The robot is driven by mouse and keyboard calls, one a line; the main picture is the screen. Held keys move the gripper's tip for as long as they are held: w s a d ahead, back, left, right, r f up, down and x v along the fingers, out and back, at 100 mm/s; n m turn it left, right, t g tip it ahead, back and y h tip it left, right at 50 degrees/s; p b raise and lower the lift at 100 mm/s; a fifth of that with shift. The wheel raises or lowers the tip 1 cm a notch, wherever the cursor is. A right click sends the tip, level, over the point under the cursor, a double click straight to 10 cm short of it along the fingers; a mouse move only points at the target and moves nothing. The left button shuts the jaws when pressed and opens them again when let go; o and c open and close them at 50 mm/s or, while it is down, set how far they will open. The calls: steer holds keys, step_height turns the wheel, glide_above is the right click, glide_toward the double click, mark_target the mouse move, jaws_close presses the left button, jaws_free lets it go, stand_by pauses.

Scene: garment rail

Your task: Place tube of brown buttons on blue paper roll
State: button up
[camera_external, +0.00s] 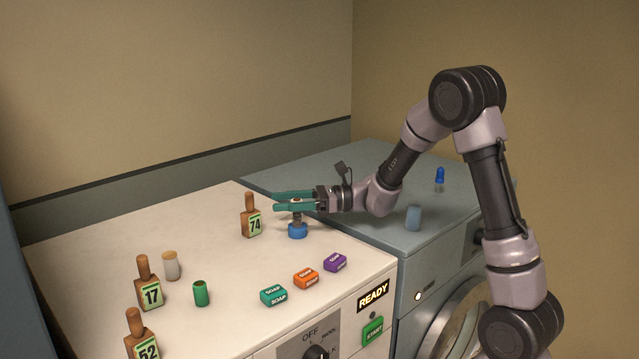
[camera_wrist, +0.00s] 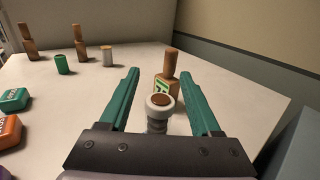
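A small upright tube with a pale rim and brown contents (camera_wrist: 160,101) stands between my fingers in the wrist view. Its ridged grey lower part (camera_external: 297,217) shows below my gripper in the external view. Directly beneath it is a blue round piece, seemingly the blue paper roll (camera_external: 297,231), on the white top. The tube appears to stand on it, but the contact is partly hidden. My gripper (camera_external: 277,201) is level and open around the tube's upper part; it also shows in the wrist view (camera_wrist: 160,74), with gaps on both sides of the tube.
A brown bottle labelled 74 (camera_external: 250,217) stands just beyond my fingertips. Bottles 17 (camera_external: 149,286) and 52 (camera_external: 140,340), a pale cylinder (camera_external: 171,266) and a green roll (camera_external: 201,294) stand left. Several soap boxes (camera_external: 306,279) lie in front. A blue-grey cylinder (camera_external: 413,217) stands right.

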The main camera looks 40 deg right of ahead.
mark_target(299, 199)
steer(key=shift+s+d+r, duration=0.1)
steer(key=shift+d, duration=0.1)
steer(key=v, duration=0.3)
steer(key=r, duration=0.6)
steer(key=shift+a+r, duration=0.2)
steer(key=shift+r, duration=0.15)
steer(key=s+a+n+g+h, duration=0.25)
steer(key=s+n, duration=0.25)
steer(key=s, duration=0.3)
steer(key=s+a+n+g+h, duration=0.1)
steer(key=s+a+n+g, duration=0.3)
steer(key=s, duration=0.5)
steer(key=s+d+f+n+t+h, duration=0.3)
steer(key=s+d+n+h, duration=0.6)
steer(key=s+n, duration=0.3)
steer(key=shift+s+f, duration=0.25)
steer(key=shift+s, duration=0.15)
